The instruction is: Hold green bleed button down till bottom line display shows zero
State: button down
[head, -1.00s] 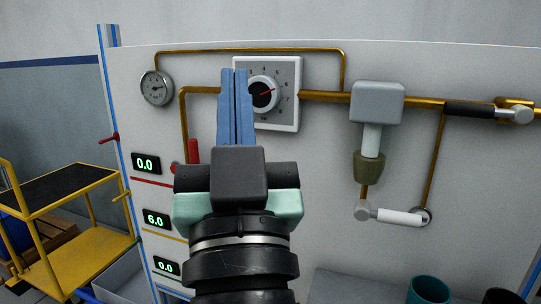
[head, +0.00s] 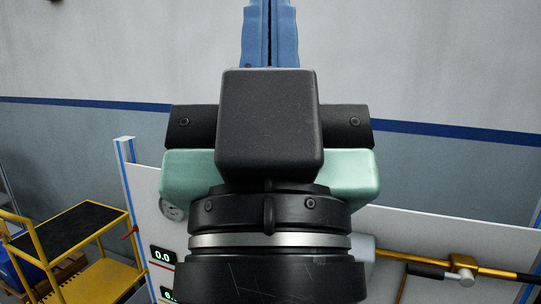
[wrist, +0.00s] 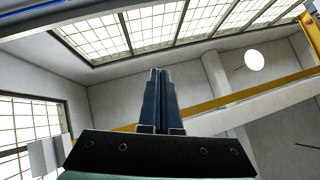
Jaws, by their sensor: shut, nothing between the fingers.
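My gripper (head: 270,30) points up in front of the wall in the head view, its blue fingers shut together with nothing between them. The fingers also show in the wrist view (wrist: 158,100), pointing toward the ceiling. A digital display (head: 162,255) reading 0.0 is at the lower left of the head view. The bottom line display is out of frame. I see no green button; my arm covers much of the panel (head: 145,185).
A yellow cart (head: 100,285) with a black top stands left of the panel. A gold pipe (head: 430,262) with a black-handled lever (head: 427,271) runs at the lower right. The space above the panel is clear up to the wall. The wrist view shows skylights (wrist: 200,20).

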notch_tip(320, 180, up, 2)
jog(key=shift+p, duration=0.4)
